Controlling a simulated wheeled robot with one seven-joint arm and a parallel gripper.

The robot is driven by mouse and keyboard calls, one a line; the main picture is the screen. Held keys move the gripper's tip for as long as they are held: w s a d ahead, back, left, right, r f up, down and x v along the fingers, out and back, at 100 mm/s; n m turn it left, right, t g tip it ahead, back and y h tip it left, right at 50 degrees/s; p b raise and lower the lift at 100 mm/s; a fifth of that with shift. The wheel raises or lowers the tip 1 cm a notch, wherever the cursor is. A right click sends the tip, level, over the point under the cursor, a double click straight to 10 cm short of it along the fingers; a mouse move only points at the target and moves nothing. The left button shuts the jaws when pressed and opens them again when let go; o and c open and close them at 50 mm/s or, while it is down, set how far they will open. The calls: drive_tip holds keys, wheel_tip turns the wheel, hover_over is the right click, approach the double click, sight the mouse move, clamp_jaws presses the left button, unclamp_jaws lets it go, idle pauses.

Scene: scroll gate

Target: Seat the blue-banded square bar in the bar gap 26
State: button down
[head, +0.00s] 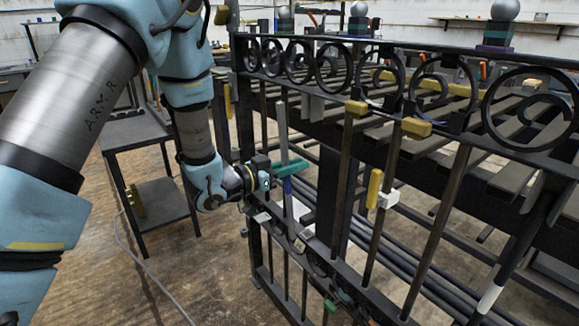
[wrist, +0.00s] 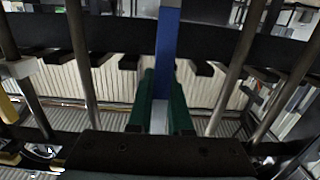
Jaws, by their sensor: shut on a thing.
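My gripper (head: 289,168) has green fingers and is shut on the blue-banded square bar (head: 282,125), a light grey upright bar. The blue band (head: 287,186) shows just below the fingers in the head view. The bar's upper end stands below the gate's scroll rail, and its lower part comes down near the lower rail (head: 318,255). In the wrist view the blue band (wrist: 167,45) rises between the green fingers (wrist: 161,105), with dark gate bars on both sides. I cannot tell which gap is number 26 or whether the bar touches the gate.
The dark gate has a row of scrolls (head: 331,66) along its top. Yellow blocks (head: 416,127) sit on some bars, and a white block (head: 388,199) is on one bar. A small grey side table (head: 145,128) stands left. Open floor (head: 200,270) lies at the front left.

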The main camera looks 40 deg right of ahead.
drive_tip(key=shift+s+d+f+b, duration=0.1)
drive_tip(key=shift+d+b, duration=0.05)
drive_tip(key=shift+d, duration=1.3)
drive_tip(key=shift+s+d+b, duration=0.1)
drive_tip(key=shift+d+b, duration=0.05)
drive_tip(key=shift+d, duration=1.25)
drive_tip(key=shift+f+b, duration=0.95)
drive_tip(key=shift+f, duration=0.05)
drive_tip(key=shift+s+d+r+y+p, duration=0.1)
drive_tip(key=shift+d+y+p, duration=0.3)
drive_tip(key=shift+d+p, duration=0.6)
idle(0.8)
drive_tip(key=shift+d, duration=0.2)
drive_tip(key=c, duration=0.8)
unclamp_jaws()
drive_tip(key=shift+o, duration=0.2)
drive_tip(key=shift+a+f, duration=0.1)
drive_tip(key=shift+f, duration=0.1)
